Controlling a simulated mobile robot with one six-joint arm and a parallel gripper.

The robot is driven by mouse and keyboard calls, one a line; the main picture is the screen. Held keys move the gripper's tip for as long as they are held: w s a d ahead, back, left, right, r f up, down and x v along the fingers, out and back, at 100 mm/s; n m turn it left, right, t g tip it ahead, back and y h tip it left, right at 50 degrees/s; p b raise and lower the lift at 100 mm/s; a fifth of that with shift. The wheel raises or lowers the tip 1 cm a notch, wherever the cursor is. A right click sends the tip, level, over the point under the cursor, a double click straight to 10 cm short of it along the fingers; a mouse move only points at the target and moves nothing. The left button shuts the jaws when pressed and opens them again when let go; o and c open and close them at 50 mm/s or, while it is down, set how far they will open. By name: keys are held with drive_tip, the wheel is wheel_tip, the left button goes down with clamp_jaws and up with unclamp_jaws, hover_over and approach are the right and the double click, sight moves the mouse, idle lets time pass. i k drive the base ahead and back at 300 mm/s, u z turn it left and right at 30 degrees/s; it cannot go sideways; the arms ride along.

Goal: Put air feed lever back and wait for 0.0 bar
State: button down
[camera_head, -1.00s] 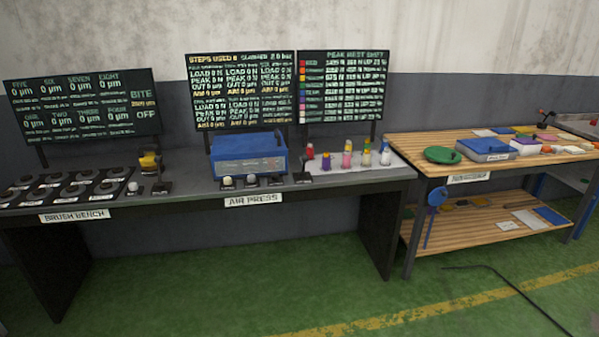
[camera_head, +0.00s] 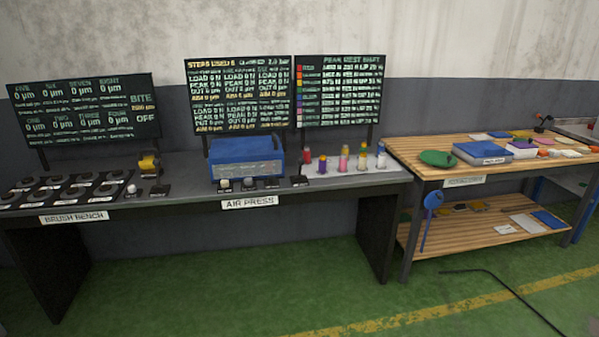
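The air press is a blue box (camera_head: 247,160) on the dark bench, left of the middle of the head view, behind a white AIR PRESS label (camera_head: 249,202). Small controls with pale or dark knobs (camera_head: 250,183) stand along its front edge. A black lever-like control (camera_head: 299,179) stands just right of them. I cannot read their labels, so I cannot tell which is the air feed lever or how it is set. A dark display (camera_head: 240,95) stands behind the press; its top line is too blurred to read the bar value surely. My gripper is not in view.
Several coloured bottles (camera_head: 343,163) stand right of the press. The brush bench (camera_head: 75,217) with dark round pieces and a yellow-topped device (camera_head: 149,164) is at left. A wooden table (camera_head: 430,168) with a green disc and blue box is at right. The green floor in front is mostly clear.

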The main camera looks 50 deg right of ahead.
sight(301, 161)
drive_tip(key=z, duration=0.05)
drive_tip(key=i, duration=0.9)
drive_tip(key=u, duration=0.05)
